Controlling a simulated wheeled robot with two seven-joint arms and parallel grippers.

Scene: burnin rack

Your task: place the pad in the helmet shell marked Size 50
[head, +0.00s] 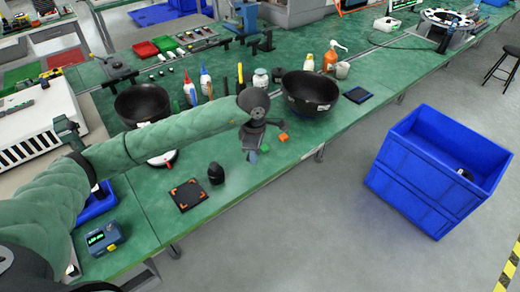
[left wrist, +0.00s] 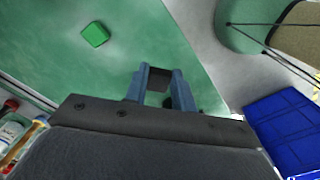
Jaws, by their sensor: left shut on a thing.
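Two black bowl-like helmet shells stand on the green bench in the head view: one (head: 305,88) right of my left gripper, one (head: 140,101) farther left behind my arm. Each has a small pale label, too small to read. My left gripper (head: 252,155) points down over the front part of the bench, in front of the right shell and apart from it. In the left wrist view its blue-grey fingers (left wrist: 160,88) are shut on a small dark piece, apparently the pad (left wrist: 157,76). Most of the piece is hidden in the head view. My right gripper is not in view.
A green block (head: 265,148) and an orange block (head: 283,137) lie close to the gripper. A black mat with orange corners (head: 188,196) and a black rounded object (head: 216,173) are nearer the front. Bottles (head: 205,82) stand between the shells. A blue crate (head: 410,190) is on the floor.

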